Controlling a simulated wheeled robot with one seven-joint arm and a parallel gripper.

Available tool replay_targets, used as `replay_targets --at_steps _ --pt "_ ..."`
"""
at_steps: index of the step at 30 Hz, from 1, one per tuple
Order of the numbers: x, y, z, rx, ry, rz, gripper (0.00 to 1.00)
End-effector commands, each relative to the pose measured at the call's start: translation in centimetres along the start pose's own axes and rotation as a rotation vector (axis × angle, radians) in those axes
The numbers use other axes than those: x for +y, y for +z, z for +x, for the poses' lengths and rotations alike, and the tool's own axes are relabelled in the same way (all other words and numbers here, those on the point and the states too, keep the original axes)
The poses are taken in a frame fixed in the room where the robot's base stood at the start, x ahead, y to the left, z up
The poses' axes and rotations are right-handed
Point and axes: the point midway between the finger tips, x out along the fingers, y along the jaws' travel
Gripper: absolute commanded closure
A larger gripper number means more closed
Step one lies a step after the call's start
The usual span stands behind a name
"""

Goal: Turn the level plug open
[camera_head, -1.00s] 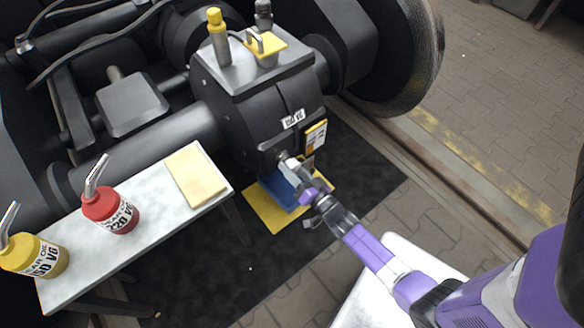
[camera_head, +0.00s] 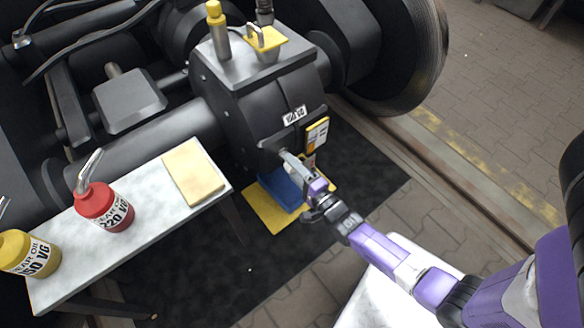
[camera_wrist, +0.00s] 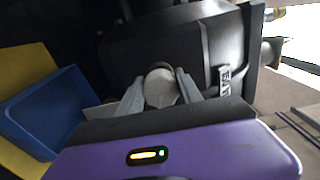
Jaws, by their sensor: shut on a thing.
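The level plug (camera_wrist: 160,86) is a round grey piece on the lower face of the dark gearbox (camera_head: 262,118). In the wrist view it sits between my two grey fingers. My gripper (camera_wrist: 158,92) is shut on it, one finger on each side. In the head view my gripper (camera_head: 290,160) reaches the gearbox's lower front from the lower right, and its fingers hide the plug. I cannot tell how far the plug is turned.
A blue tray (camera_head: 282,188) lies on a yellow mat (camera_head: 262,212) below the gearbox. A small yellow-edged panel (camera_head: 317,133) stands just right of my gripper. A bench (camera_head: 150,215) at left holds a red oil can (camera_head: 104,208), a yellow can (camera_head: 28,254) and a cloth (camera_head: 193,171).

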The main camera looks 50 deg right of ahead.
Motion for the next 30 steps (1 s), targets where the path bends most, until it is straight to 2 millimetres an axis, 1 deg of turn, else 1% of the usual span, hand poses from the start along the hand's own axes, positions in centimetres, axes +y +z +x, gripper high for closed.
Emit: replay_targets --at_steps 2,18,24,30 --pt "0.24 0.04 -0.05 -0.002 0.001 0.072 0.98" --pt "0.08 -0.13 -0.08 0.000 0.001 0.568 0.98" --pt "-0.01 -0.13 -0.06 -0.001 0.002 0.704 0.98" --pt "-0.13 -0.20 -0.07 0.001 0.002 0.795 0.98"
